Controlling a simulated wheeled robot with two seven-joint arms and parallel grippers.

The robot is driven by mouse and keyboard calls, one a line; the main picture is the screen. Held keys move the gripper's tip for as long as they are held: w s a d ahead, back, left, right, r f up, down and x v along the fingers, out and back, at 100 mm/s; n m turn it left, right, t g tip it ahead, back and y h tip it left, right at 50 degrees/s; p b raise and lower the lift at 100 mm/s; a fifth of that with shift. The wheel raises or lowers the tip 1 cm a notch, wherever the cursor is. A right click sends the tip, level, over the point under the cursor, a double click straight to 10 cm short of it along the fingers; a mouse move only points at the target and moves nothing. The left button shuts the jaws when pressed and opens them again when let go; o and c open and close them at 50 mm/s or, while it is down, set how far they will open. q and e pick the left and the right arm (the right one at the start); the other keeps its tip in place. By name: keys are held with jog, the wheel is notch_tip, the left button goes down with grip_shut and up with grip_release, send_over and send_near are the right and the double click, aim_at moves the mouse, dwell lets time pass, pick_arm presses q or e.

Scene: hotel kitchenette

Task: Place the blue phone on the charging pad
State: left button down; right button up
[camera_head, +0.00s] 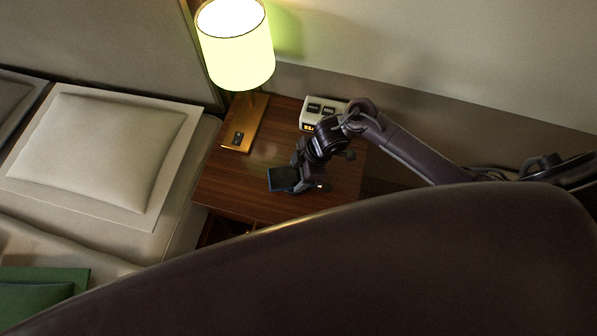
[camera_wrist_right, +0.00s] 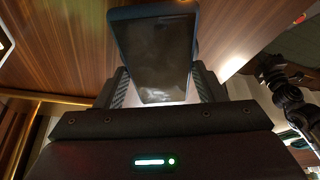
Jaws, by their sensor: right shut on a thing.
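The blue phone (camera_head: 283,179) is held by my right gripper (camera_head: 299,184) over the front part of the wooden nightstand. In the right wrist view the phone (camera_wrist_right: 153,52) sits between both fingers of my right gripper (camera_wrist_right: 158,90), its dark face showing and its blue edge around it. I cannot tell whether the phone touches the wood. A small dark panel (camera_head: 238,138) lies on the brass lamp base; I cannot tell whether it is the charging pad. No other pad is clearly seen, and my arm hides part of the nightstand.
The nightstand (camera_head: 222,187) has bare wood left of the phone. A lit lamp (camera_head: 236,50) stands at its back left on a brass base (camera_head: 252,122). A white clock-like box (camera_head: 309,108) stands behind my right gripper. A bed with a pillow (camera_head: 88,150) is at left.

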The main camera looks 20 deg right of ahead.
jog(key=shift+f, duration=0.2)
jog(key=shift+f, duration=0.15)
jog(key=o, duration=1.1)
jog(key=shift+r, duration=0.25)
jog(key=p+v, duration=0.2)
jog(key=v, duration=1)
jog(key=shift+s, duration=0.1)
